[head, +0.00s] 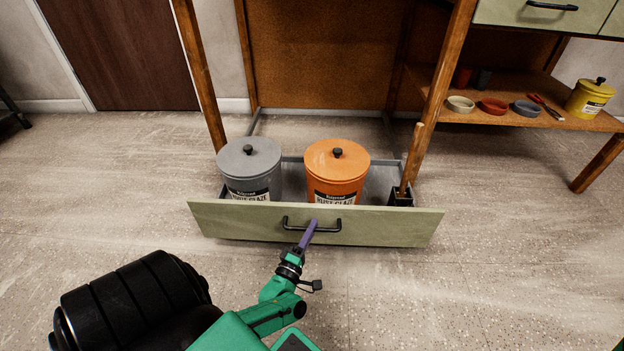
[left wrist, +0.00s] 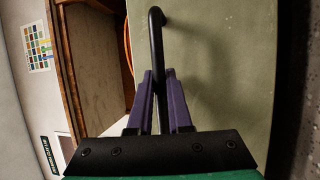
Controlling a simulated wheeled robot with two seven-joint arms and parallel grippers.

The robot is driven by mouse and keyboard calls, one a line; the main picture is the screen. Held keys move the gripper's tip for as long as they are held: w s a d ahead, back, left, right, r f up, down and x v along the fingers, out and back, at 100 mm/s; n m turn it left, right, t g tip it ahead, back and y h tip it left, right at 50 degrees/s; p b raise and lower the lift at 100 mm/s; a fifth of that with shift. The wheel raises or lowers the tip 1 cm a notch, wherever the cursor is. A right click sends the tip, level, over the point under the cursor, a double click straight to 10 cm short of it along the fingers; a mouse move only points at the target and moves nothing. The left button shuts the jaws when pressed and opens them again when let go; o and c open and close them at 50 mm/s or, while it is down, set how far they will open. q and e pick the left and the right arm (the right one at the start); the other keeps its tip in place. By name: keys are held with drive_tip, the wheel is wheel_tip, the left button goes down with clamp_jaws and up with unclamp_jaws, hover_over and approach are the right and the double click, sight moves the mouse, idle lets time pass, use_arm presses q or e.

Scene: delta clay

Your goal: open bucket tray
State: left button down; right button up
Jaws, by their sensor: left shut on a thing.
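The bucket tray is a low drawer with a pale green front (head: 400,226), standing out from under the wooden bench in the head view. Its front also fills the right half of the left wrist view (left wrist: 225,70). A black bar handle (head: 328,226) is on the front; it runs between my fingers in the left wrist view (left wrist: 156,45). My left gripper (head: 310,226), with purple fingers, is shut on the handle. A grey lidded bucket (head: 250,165) and an orange lidded bucket (head: 337,170) stand upright in the tray. My right gripper is not in view.
A small black holder (head: 401,197) with a wooden-handled tool stands at the tray's right end. Wooden bench legs (head: 202,75) rise on both sides. A shelf at right holds small bowls (head: 494,105) and a yellow pot (head: 590,98). The speckled floor (head: 510,250) in front is clear.

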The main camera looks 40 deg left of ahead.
use_arm(q)
drive_tip(key=shift+s+d, duration=0.25)
drive_tip(key=shift+s, duration=0.05)
drive_tip(key=c, duration=0.8)
unclamp_jaws()
drive_tip(key=shift+c, duration=0.2)
